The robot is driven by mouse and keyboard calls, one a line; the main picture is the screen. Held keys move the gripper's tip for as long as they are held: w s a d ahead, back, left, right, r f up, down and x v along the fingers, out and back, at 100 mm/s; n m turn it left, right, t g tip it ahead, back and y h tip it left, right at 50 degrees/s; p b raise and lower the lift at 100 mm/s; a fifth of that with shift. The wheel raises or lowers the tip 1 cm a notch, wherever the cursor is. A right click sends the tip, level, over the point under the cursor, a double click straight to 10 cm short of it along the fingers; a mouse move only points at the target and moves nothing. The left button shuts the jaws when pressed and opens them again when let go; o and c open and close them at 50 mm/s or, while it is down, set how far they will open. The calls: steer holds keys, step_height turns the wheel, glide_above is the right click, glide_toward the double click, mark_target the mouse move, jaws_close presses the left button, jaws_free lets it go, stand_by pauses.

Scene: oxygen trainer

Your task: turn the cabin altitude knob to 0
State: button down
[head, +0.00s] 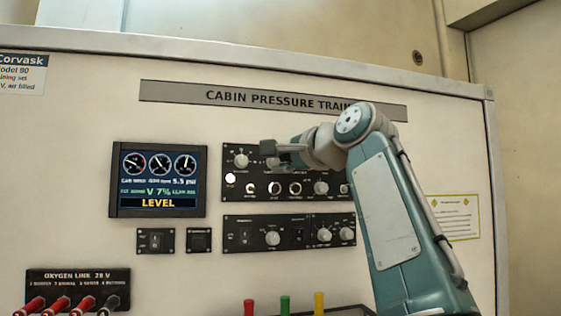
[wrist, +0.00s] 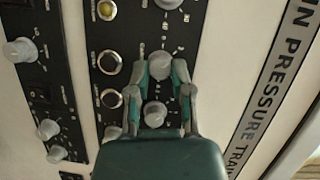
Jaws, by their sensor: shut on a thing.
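The upper black control panel (head: 262,183) carries a row of pale grey knobs along its top. The labels are too small to read, so I cannot tell by name which is the cabin altitude knob. My gripper (head: 274,150) is at the second knob from the left. In the wrist view my gripper (wrist: 160,70) has its two fingers closed around this knob (wrist: 159,64), one on each side. Another knob (wrist: 155,114) of the row shows between the fingers, nearer the palm. My arm hides the right part of the row in the head view.
The left-end knob (head: 241,160) is close beside the held one. Below are a lit lamp (head: 230,178), ringed switches and a lower knob panel (head: 289,232). A display (head: 158,180) reading LEVEL is at left. Coloured handles (head: 285,303) stand low in front.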

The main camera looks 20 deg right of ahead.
steer(key=shift+w+f, duration=0.15)
steer(key=shift+f, duration=0.1)
steer(key=c, duration=0.5)
jaws_free()
steer(key=shift+a+r, duration=0.1)
steer(key=shift+a, duration=0.05)
steer(key=shift+v, duration=6.05)
